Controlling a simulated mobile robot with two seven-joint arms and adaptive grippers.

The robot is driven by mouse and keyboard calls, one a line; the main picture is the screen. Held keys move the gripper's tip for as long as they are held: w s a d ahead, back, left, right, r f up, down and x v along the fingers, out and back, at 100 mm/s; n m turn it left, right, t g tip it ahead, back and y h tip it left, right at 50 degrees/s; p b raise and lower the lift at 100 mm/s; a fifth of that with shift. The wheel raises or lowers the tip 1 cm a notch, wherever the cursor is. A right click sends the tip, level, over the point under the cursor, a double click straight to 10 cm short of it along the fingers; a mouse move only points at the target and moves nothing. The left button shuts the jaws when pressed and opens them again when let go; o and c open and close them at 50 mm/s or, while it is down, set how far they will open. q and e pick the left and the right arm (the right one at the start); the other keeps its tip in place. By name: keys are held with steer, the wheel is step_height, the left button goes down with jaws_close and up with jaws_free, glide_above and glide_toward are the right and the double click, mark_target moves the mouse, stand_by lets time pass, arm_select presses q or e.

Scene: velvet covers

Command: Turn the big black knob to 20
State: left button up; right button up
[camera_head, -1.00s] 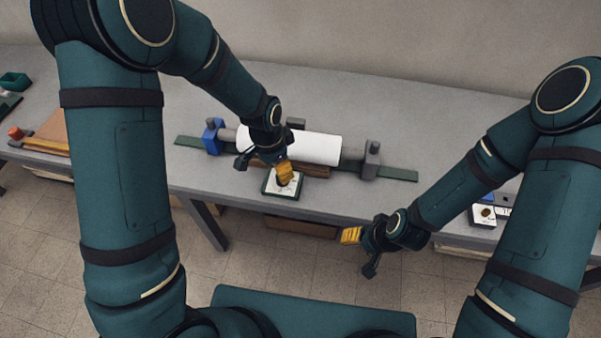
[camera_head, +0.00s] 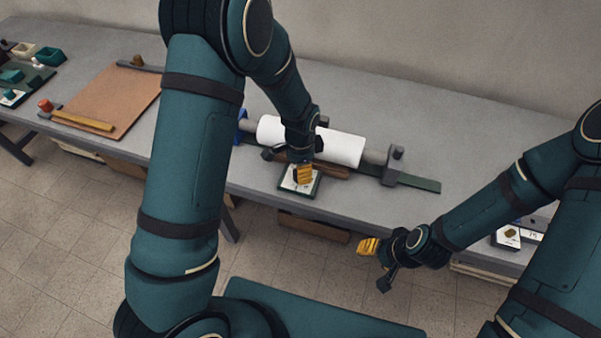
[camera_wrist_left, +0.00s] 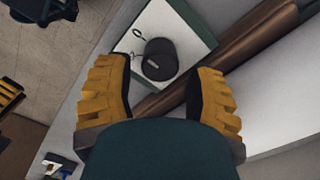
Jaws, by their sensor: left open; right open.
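The big black knob (camera_wrist_left: 160,59) stands on a white dial plate (camera_wrist_left: 184,22) with a dark green edge, in the left wrist view. A mark shows on the plate beside the knob; I cannot read the setting. In the head view the dial plate (camera_head: 300,190) sits at the table's front edge, and the knob is mostly hidden by my left gripper (camera_head: 302,174). My left gripper's yellow fingers (camera_wrist_left: 160,95) are open, one on each side just short of the knob, apart from it. My right gripper (camera_head: 368,246) is open and empty in front of the table.
A white roll (camera_head: 341,149) on a grey shaft lies behind the dial. A brown board (camera_head: 112,98) and small bins (camera_head: 49,56) are at the left. Another small dial box (camera_head: 507,237) is at the right, partly behind my right arm. The grey table (camera_head: 400,120) is clear behind the roll.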

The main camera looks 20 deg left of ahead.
arm_select(q)
steer(key=shift+f, duration=1.1)
steer(key=c, duration=0.9)
steer(key=n, duration=0.4)
steer(key=shift+n, duration=0.4)
steer(key=n, duration=0.4)
steer(key=shift+n, duration=0.4)
steer(key=shift+w, duration=0.1)
